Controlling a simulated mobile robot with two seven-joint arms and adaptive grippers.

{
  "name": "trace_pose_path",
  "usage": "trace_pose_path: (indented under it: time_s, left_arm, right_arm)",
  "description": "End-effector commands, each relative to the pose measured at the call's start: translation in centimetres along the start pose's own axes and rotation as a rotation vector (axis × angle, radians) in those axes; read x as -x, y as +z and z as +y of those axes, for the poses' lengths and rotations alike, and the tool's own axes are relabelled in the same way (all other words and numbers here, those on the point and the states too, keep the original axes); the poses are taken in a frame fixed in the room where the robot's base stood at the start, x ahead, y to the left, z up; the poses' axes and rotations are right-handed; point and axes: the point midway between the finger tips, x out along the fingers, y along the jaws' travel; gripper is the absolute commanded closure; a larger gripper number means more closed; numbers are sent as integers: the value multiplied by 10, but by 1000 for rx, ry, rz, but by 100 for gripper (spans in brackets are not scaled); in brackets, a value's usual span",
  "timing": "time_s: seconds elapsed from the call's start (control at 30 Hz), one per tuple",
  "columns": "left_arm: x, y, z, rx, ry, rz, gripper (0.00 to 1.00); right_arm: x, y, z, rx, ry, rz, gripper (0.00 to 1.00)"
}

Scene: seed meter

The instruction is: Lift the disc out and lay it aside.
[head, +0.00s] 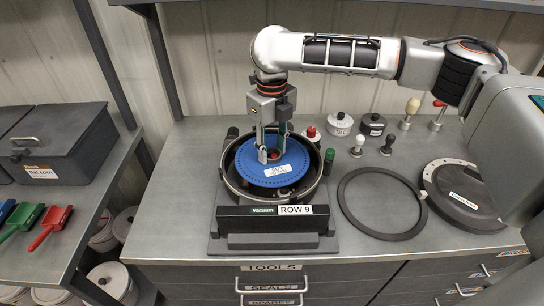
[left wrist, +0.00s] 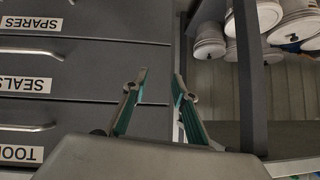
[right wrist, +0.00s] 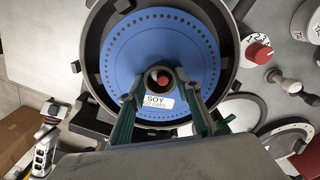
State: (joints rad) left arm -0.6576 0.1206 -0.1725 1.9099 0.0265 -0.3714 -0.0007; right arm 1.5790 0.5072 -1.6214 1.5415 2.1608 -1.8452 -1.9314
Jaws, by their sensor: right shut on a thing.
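The blue disc (head: 290,176), with small holes near its rim and a white SOY label, lies within the round dark seed meter housing (head: 323,187). I cannot tell whether it is seated or slightly raised. My right gripper (head: 270,156) points down at the disc's centre. Its fingers are shut on the red-topped centre knob (right wrist: 164,79), and the disc (right wrist: 125,48) also shows in the right wrist view. My left gripper (left wrist: 161,72) is open and empty in the left wrist view, in front of the drawers. It is not seen in the head view.
A flat dark ring (head: 356,222) and a round dark cover (head: 452,213) lie on the bench to the right. Small pots and knobbed tools stand behind them. The bench (head: 168,212) is clear left of the meter. A side shelf holds scoops and a dark box (head: 62,150).

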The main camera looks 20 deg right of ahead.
Motion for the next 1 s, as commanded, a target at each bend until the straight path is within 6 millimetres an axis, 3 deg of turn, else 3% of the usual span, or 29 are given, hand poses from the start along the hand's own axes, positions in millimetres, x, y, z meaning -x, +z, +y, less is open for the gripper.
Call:
trace_pose_path:
  time_s: [0.6,0.8,1.0]
  left_arm:
    - [-1,-5,-1,-1,-1,7,73]
    - [-1,-5,-1,-1,-1,7,73]
    - [-1,-5,-2,-1,-3,6,73]
  right_arm:
    - [130,1,0,2,-1,-4,88]
    - [155,0,1,0,0,-2,88]
    - [166,0,0,1,1,-1,88]
